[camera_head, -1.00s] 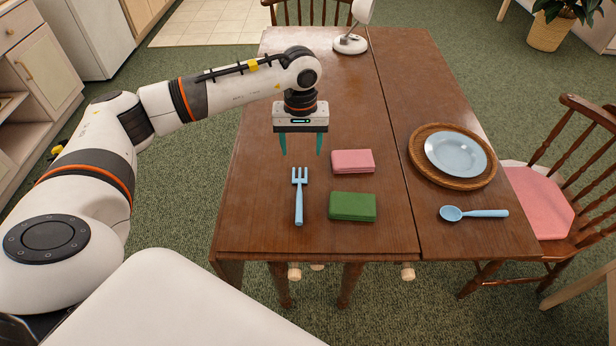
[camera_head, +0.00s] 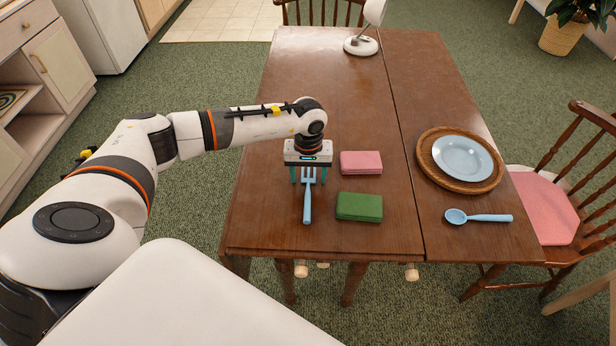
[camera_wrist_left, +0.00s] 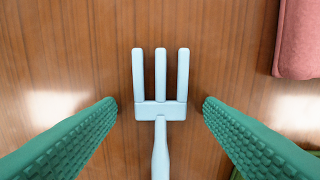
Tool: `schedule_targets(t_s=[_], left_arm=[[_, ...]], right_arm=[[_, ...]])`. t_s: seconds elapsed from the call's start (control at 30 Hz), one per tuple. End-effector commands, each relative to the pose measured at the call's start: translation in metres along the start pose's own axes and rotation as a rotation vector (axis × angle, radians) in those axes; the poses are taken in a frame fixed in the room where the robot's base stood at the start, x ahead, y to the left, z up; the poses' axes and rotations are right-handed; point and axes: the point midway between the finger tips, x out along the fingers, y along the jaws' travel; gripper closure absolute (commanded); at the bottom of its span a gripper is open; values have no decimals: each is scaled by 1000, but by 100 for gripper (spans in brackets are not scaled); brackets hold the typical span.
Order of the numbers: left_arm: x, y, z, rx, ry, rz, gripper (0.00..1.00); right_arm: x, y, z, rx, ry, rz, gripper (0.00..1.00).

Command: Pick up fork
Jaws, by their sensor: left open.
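The light blue fork (camera_head: 307,201) lies on the wooden table with its tines pointing away from me. In the left wrist view the fork (camera_wrist_left: 160,112) sits in the middle, its tines toward the top. My left gripper (camera_head: 308,180) is open above the tine end of the fork. In the left wrist view its green fingers (camera_wrist_left: 160,112) stand on either side of the fork's neck, with a gap on both sides. My right gripper is in neither view.
A pink block (camera_head: 361,162) and a green block (camera_head: 359,206) lie right of the fork. A blue plate (camera_head: 463,158) rests on a round wooden tray (camera_head: 428,164), with a blue spoon (camera_head: 478,216) nearby. A white lamp (camera_head: 361,45) stands at the table's far end.

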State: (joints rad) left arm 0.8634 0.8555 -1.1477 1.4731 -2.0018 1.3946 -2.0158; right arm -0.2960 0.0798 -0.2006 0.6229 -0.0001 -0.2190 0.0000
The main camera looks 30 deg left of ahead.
Motion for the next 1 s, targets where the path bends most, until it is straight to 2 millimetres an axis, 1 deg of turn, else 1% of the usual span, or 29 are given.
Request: schedule_targets(t_s=[0.07,0.1,0.17,0.3,0.37,0.4,0.57,0.67,0.77,1.0], left_arm=[[0,0,0,0,0,0,38],[0,0,0,0,0,0,41],[0,0,0,0,0,0,51],[0,0,0,-1,0,0,74],[0,0,0,-1,0,0,84],[0,0,0,-1,0,-1,86],[-1,0,0,-1,0,-1,86],[-4,0,0,-1,-1,-2,86],[-16,-1,1,-1,-3,-4,86],[-64,-1,1,-1,-4,-3,86]], right_arm=[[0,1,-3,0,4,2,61],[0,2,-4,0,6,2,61],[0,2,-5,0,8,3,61],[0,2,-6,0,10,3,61],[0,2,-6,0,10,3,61],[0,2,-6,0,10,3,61],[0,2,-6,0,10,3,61],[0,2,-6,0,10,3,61],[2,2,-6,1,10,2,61],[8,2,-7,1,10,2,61]])
